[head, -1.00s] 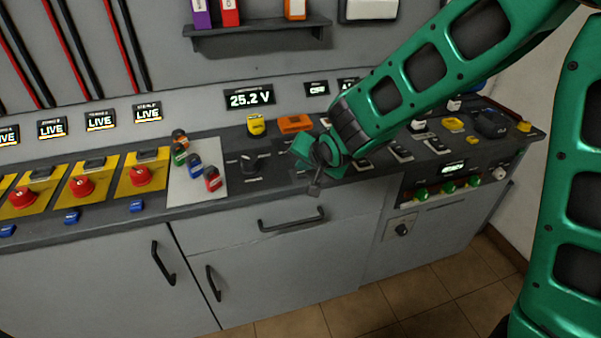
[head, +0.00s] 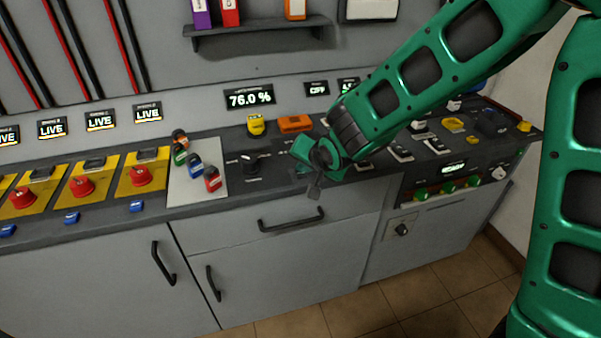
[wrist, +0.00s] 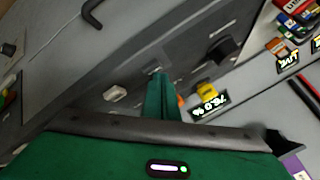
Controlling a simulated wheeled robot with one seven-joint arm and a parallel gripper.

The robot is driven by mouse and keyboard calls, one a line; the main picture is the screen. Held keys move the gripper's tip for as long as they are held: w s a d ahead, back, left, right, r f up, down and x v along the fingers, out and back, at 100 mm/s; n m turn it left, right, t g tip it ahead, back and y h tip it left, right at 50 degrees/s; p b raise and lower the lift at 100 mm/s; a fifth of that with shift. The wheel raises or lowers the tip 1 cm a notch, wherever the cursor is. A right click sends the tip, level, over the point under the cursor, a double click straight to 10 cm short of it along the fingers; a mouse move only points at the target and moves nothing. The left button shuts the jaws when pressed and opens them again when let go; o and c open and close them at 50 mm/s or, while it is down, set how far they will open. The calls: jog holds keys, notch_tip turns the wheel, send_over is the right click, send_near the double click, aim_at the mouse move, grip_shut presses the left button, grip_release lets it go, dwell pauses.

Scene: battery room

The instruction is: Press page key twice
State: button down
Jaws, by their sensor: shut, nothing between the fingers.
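The page key is not clearly visible; the tip of my gripper covers the panel spot between the black rotary knob (head: 252,162) and the white rocker switches (head: 400,150). My gripper (head: 302,154) is shut and empty, low over the dark console top. In the wrist view its green fingers (wrist: 158,78) end at or just above the panel, beside a small pale label; I cannot tell whether they touch. The meter display (head: 250,97) reads 76.0 %. It also shows in the wrist view (wrist: 210,104).
A yellow key (head: 256,126) and an orange block (head: 295,123) stand behind my gripper. A pale plate with coloured parts (head: 197,185) lies to the left, then red stop buttons (head: 140,176) on yellow plates. A drawer handle (head: 292,219) is below.

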aim_at(303, 176)
dwell(0.5)
jog(key=shift+r, duration=0.75)
jog(key=shift+r, duration=2.5)
dwell(0.6)
jog(key=shift+r, duration=1.85)
jog(key=shift+f, duration=4.4)
